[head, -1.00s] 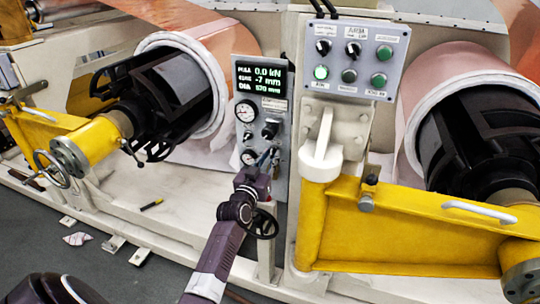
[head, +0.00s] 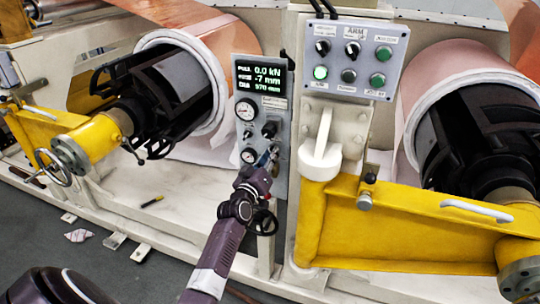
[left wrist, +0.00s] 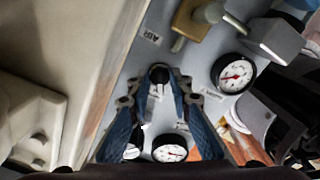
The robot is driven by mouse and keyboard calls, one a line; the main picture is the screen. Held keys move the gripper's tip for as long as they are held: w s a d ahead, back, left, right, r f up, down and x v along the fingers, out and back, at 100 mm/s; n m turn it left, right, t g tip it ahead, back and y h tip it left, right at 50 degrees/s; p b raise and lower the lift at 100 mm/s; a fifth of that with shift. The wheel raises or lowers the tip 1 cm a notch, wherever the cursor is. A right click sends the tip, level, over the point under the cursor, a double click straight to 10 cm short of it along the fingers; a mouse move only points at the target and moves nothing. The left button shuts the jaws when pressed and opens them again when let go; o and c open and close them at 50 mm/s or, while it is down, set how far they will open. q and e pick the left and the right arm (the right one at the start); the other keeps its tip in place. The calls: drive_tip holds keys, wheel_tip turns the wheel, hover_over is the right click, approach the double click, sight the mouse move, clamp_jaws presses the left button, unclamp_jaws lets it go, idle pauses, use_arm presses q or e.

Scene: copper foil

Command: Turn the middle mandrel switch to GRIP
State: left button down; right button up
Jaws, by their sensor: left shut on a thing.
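The narrow grey control panel (head: 282,170) stands in the middle of the head view, with a lit display, two gauges and small black switches. My left gripper (head: 271,156) is at its lower right part, below an upper black switch (head: 269,129). In the left wrist view, my left gripper's blue fingers (left wrist: 160,92) are shut on a black switch knob (left wrist: 158,75). The fingers partly hide the knob. Its label and the direction it points cannot be read. My right gripper is not in view.
A lower gauge (head: 248,155) sits left of my gripper. A brass fitting (left wrist: 195,20) and a gauge (left wrist: 233,73) are close to the fingers. A black handwheel (head: 264,222) is below. A yellow arm (head: 400,225) and a button box (head: 350,60) stand to the right.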

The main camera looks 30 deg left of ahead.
use_arm(q)
drive_tip(key=c, duration=2.1)
unclamp_jaws()
drive_tip(key=shift+s, duration=0.1)
drive_tip(key=v, duration=1.2)
drive_tip(key=shift+f, duration=0.1)
